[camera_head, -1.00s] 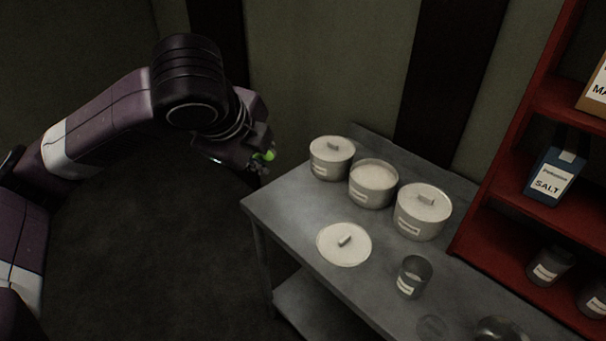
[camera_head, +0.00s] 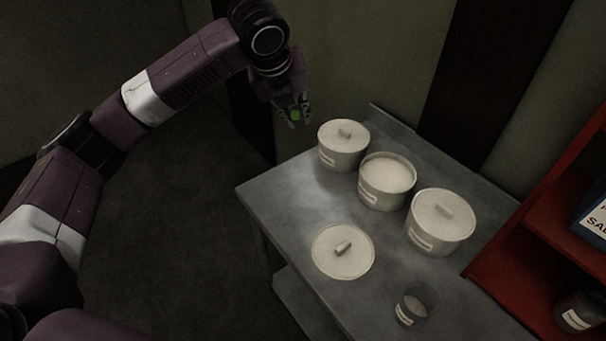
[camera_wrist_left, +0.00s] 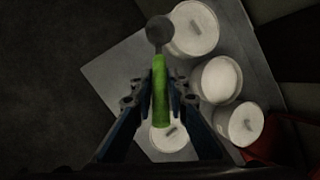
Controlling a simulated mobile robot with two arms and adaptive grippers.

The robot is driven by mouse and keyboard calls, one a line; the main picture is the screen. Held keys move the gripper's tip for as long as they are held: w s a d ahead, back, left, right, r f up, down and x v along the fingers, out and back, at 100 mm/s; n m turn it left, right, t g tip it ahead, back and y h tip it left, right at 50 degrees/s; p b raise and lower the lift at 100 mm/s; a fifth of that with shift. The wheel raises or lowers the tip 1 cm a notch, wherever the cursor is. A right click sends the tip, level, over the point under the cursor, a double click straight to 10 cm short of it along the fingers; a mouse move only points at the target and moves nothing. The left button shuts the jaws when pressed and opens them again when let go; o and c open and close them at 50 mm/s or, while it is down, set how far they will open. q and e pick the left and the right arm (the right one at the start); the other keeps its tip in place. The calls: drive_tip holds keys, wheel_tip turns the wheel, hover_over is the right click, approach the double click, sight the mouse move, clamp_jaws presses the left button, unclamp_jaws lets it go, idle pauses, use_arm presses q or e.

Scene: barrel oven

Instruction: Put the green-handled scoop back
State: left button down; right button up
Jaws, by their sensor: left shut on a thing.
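The green-handled scoop (camera_wrist_left: 160,90) is between the fingers of my left gripper (camera_wrist_left: 160,98), which is shut on its green handle. In the left wrist view its round dark bowl points to the top, overlapping the edge of a lidded pot. In the head view my left gripper (camera_head: 294,116) is in the air behind and left of the pots, with only a bit of green showing (camera_head: 296,114). The open pot of white contents (camera_head: 388,176) stands between two lidded pots. It also shows in the left wrist view (camera_wrist_left: 217,80). My right gripper is not in view.
The grey metal table (camera_head: 290,205) holds the left lidded pot (camera_head: 343,144), the right lidded pot (camera_head: 440,219), a loose round lid (camera_head: 335,262) and a small dark labelled cup (camera_head: 415,303). A red shelf (camera_head: 535,265) stands at the right. The table's left corner is bare.

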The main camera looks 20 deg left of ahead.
use_arm(q)
drive_tip(key=shift+w+d+f+m, duration=0.1)
drive_tip(key=shift+w+f+m, duration=0.5)
drive_tip(key=shift+f, duration=0.25)
wheel_tip(320, 180, down, 19)
drive_tip(key=p, duration=0.3)
drive_tip(key=shift+f, duration=0.25)
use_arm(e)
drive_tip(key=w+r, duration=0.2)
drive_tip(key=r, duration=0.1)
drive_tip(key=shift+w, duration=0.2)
use_arm(q)
drive_tip(key=shift+f, duration=0.15)
drive_tip(key=c, duration=1.9)
unclamp_jaws()
